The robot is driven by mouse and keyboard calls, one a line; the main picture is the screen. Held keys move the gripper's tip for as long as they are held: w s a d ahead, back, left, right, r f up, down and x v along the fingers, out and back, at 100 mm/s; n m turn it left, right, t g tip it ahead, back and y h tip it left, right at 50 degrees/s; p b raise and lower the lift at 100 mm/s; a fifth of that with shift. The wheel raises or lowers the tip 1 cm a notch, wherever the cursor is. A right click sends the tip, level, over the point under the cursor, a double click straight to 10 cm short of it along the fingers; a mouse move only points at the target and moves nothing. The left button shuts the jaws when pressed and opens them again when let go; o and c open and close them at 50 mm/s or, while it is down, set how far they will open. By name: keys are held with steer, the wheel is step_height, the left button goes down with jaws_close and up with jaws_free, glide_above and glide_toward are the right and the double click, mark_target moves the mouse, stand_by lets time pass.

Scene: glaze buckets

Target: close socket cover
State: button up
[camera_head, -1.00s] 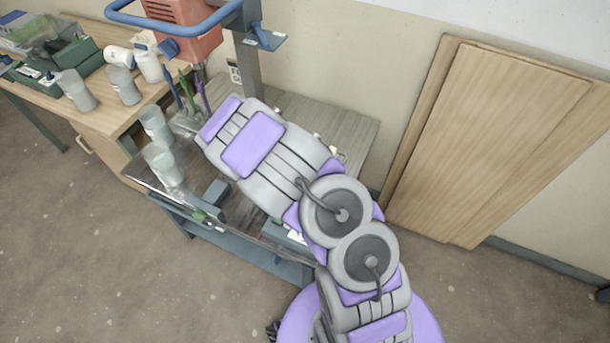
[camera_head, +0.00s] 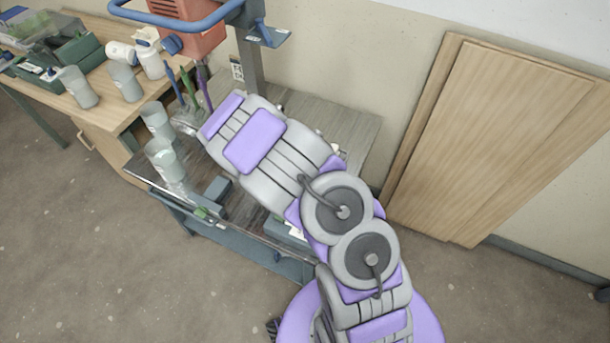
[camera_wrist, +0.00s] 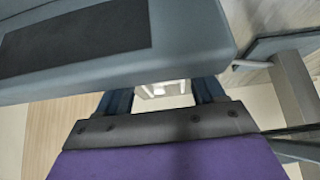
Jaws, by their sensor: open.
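A small pale wall socket (camera_head: 237,70) with dark markings is on the wall beside the grey post in the head view. It is too small there to tell how its cover stands. In the wrist view a pale, framed fitting (camera_wrist: 164,89), probably the socket, shows through the gap between dark blue bars of my gripper (camera_wrist: 165,92). My gripper is open and nothing shows held in it. A large grey-blue jaw part with a dark pad covers the upper part of this view and hides much of the wall. In the head view my arm hides the gripper.
A workbench (camera_head: 330,112) stands below the socket, with a red machine (camera_head: 187,35) on a grey post above it. Cups (camera_head: 165,160) and upright tools (camera_head: 188,92) stand to the left. Wooden boards (camera_head: 490,140) lean on the wall at right. Floor in front is clear.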

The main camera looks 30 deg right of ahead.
steer(key=p+v, duration=0.3)
steer(key=v, duration=1.4)
steer(key=shift+a, duration=0.2)
steer(key=shift+r, duration=0.1)
steer(key=s+a+r+n+g+y, duration=0.2)
steer(key=s+r+n, duration=0.3)
steer(key=s+r, duration=0.5)
steer(key=s+a+r+n+g+y, duration=0.3)
steer(key=s+r, duration=0.7)
steer(key=s, duration=0.8)
steer(key=shift+r+n+g, duration=0.15)
steer(key=shift+n+g, duration=0.25)
steer(key=shift+n, duration=0.8)
steer(key=shift+a, duration=0.1)
